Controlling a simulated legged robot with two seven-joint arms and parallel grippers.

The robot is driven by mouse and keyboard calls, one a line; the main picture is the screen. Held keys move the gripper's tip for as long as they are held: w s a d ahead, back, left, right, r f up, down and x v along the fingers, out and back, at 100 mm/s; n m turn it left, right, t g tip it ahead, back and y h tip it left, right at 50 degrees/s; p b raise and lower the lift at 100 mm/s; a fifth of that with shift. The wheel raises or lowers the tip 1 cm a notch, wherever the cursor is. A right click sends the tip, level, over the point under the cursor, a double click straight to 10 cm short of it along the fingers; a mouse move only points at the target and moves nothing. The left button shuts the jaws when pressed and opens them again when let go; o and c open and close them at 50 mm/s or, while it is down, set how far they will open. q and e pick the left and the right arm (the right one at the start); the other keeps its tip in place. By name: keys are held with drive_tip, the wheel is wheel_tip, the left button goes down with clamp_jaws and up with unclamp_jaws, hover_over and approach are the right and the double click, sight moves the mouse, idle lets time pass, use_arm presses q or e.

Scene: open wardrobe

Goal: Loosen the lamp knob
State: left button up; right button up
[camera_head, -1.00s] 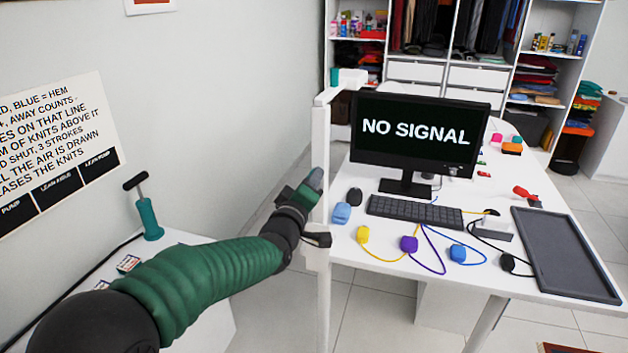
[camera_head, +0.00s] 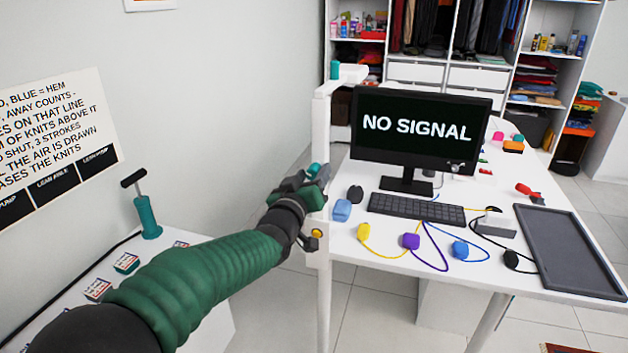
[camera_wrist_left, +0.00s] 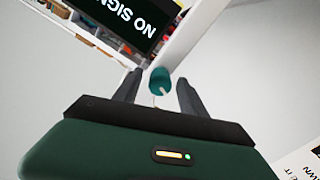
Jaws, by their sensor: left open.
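A teal knob (camera_wrist_left: 160,80) with a thin pale mark sits between the two dark fingers of my open left gripper (camera_wrist_left: 158,92) in the left wrist view. A white bar runs behind it. In the head view, my left gripper (camera_head: 318,178) is at the white upright post (camera_head: 321,130), left of the monitor. A small bright teal part (camera_head: 314,169) shows at the gripper and appears to be the same knob. I cannot tell whether the fingers touch it. My right gripper is not in view.
The white desk right of the post holds a monitor (camera_head: 415,130), a keyboard (camera_head: 416,208), several coloured cabled pieces and a dark tray (camera_head: 570,250). A teal pump (camera_head: 147,212) stands on a side table at left. A yellow round piece (camera_head: 317,233) is low on the post.

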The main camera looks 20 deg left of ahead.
use_arm(q)
drive_tip(key=m, duration=0.2)
drive_tip(key=m+b, duration=0.1)
drive_tip(key=m, duration=0.1)
drive_tip(key=m+b, duration=0.1)
drive_tip(key=m, duration=0.1)
drive_tip(key=shift+f, duration=0.25)
drive_tip(key=m+b, duration=0.1)
drive_tip(key=m, duration=0.2)
drive_tip(key=shift+m+b, duration=0.3)
drive_tip(key=shift+b, duration=0.1)
drive_tip(key=shift+r+m, duration=0.15)
drive_tip(key=shift+m, duration=0.25)
drive_tip(key=shift+r, duration=0.1)
